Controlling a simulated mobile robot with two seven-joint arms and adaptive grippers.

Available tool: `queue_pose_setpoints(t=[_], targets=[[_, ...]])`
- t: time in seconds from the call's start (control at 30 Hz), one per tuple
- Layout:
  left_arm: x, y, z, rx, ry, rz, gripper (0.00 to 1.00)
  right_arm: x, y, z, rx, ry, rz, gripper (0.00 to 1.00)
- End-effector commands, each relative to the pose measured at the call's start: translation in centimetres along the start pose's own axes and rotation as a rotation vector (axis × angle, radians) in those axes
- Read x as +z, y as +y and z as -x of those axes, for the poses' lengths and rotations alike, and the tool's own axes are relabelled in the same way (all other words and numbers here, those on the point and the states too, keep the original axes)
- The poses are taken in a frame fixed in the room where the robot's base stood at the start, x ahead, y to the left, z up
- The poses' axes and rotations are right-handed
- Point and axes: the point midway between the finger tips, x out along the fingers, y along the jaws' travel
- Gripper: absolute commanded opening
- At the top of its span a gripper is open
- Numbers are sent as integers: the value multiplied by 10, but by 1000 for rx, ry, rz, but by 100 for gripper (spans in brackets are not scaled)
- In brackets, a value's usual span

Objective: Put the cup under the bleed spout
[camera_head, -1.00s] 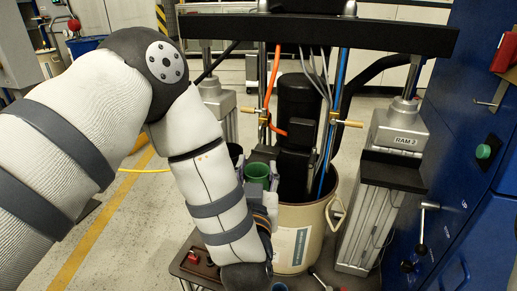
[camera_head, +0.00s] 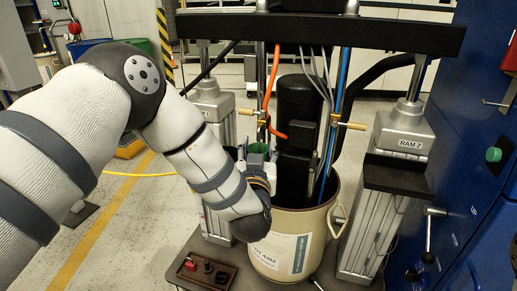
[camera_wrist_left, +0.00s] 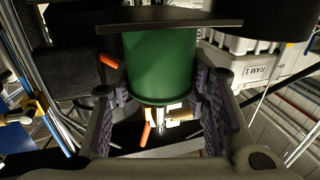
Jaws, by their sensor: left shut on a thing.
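The green cup (camera_head: 259,148) is held upright by my left gripper (camera_head: 258,158), just beyond the drum's left rim in the head view. In the left wrist view the cup (camera_wrist_left: 160,65) stands between the two fingers (camera_wrist_left: 160,98), which are shut on it. A brass tap (camera_head: 250,112) sits above the cup in the head view, with a gap between them in the picture. A second brass tap (camera_head: 348,125) is on the right. I cannot tell for sure which carries the bleed spout. My right gripper is out of view.
The cream drum (camera_head: 318,222) stands under the pump with the black follower column (camera_head: 297,100) inside. Ram posts flank it, the right one marked RAM 2 (camera_head: 410,143). A small brown tray (camera_head: 204,272) with red and black pieces lies at front left.

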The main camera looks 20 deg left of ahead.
Motion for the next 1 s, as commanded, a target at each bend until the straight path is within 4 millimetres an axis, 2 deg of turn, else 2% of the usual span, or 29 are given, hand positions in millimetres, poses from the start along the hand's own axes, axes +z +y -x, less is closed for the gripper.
queue_pose_setpoints(t=[0.03,0.07,0.13,0.53,0.67,0.9,1.0], targets=[[3,0,0,0,-1,-1,19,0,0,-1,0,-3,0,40],[3,0,0,0,-1,-1,47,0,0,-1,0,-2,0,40],[2,0,0,0,-1,0,63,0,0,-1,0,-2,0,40],[-4,0,4,2,-1,0,63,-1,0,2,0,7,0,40],[-7,1,32,5,2,-1,63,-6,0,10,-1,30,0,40],[-6,1,94,4,2,-1,63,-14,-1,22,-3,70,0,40],[-5,1,110,3,1,0,63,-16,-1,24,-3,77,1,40]])
